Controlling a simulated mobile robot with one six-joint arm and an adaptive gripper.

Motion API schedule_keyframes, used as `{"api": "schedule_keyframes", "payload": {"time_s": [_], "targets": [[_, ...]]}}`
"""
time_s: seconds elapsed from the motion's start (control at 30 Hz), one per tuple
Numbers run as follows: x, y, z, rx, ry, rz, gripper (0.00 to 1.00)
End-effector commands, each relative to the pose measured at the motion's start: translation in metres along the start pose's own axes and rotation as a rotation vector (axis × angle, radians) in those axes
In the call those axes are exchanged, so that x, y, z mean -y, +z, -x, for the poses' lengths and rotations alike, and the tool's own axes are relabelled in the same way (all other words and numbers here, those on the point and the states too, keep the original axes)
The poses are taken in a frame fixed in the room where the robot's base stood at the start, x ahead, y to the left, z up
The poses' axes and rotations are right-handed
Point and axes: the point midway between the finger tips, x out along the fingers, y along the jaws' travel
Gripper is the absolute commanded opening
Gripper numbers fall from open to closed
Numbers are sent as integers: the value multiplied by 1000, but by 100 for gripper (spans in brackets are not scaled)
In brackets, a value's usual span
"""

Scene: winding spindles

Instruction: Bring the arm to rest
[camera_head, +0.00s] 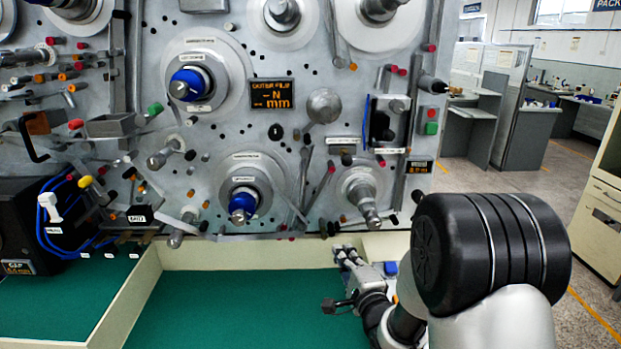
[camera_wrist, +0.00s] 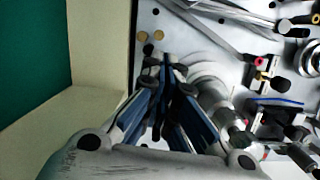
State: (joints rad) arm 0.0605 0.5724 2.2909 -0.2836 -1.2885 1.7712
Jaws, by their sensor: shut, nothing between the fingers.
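My gripper (camera_head: 343,254) is at the lower middle of the head view, in front of the lower edge of the machine panel and above the green work surface (camera_head: 240,300). In the wrist view my gripper (camera_wrist: 168,78) points at the grey panel, with its fingers together and nothing between them. My arm reaches in from the lower right of the head view.
The winding machine panel (camera_head: 225,130) carries spindles, including an upper blue-tipped one (camera_head: 190,84) and a lower one (camera_head: 242,207). A pale rim (camera_head: 125,300) borders the green surface. Desks and cabinets stand at right; the green surface left of my gripper is clear.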

Motion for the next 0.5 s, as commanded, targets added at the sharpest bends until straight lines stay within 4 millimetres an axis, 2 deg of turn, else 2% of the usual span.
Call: {"api": "schedule_keyframes", "payload": {"time_s": [0.03, 0.13, 0.27, 0.37, 0.5], "targets": [[14, 0, 2, -17, 28, 73, 0], [30, -4, 15, -57, 147, 270, 0], [47, -9, 50, -78, 335, 528, 0], [55, -10, 88, -56, 487, 708, 0], [60, -3, 154, 39, 693, 930, 0]]}}
